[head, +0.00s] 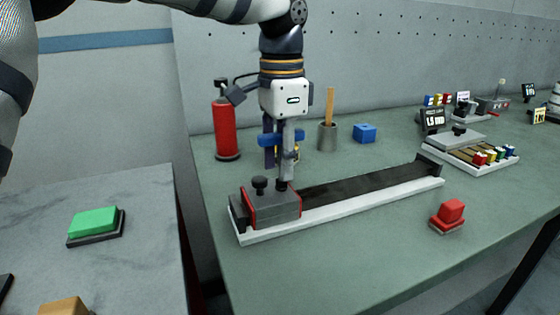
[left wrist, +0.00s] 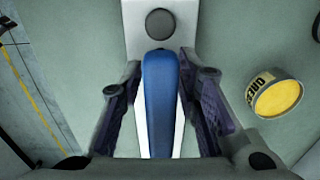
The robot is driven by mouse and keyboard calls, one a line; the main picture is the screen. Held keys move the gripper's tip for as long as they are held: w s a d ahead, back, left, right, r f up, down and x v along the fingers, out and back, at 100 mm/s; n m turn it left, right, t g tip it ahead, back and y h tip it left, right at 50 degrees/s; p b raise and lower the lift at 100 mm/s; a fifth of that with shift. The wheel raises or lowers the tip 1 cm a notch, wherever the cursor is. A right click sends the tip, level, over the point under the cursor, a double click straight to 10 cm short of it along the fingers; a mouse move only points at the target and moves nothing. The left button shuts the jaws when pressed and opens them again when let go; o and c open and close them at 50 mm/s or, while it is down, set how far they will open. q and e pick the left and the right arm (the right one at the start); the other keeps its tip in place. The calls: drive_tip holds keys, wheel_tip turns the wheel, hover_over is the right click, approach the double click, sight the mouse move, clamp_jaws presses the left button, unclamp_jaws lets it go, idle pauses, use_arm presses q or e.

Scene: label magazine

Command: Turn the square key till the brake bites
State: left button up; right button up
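The square key has a blue crossbar handle (head: 268,140), which also shows in the left wrist view (left wrist: 160,105). Its grey shaft (head: 284,168) stands upright, its lower end at the top of a grey block with red edges (head: 272,206). A black knob (head: 259,184) sits on the block beside it. The block is at the near left end of a long white-edged rail (head: 340,211). My left gripper (head: 284,143) points down, its fingers (left wrist: 160,65) on both sides of the blue handle and apparently closed on it. The shaft's seating is hidden. My right gripper is out of view.
Behind stand a red bottle (head: 225,130), a grey cup with a wooden stick (head: 327,137) and a blue block (head: 365,133). A yellow-topped tin (left wrist: 278,97) is close to the gripper. A red button (head: 448,215) is front right; a green one (head: 94,222) is on the left table.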

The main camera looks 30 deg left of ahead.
use_arm(q)
drive_tip(key=shift+f, duration=0.7)
drive_tip(key=shift+c, duration=0.6)
clamp_jaws()
drive_tip(key=shift+w+r, duration=0.1)
drive_tip(key=shift+r, duration=0.05)
drive_tip(key=shift+a, duration=0.1)
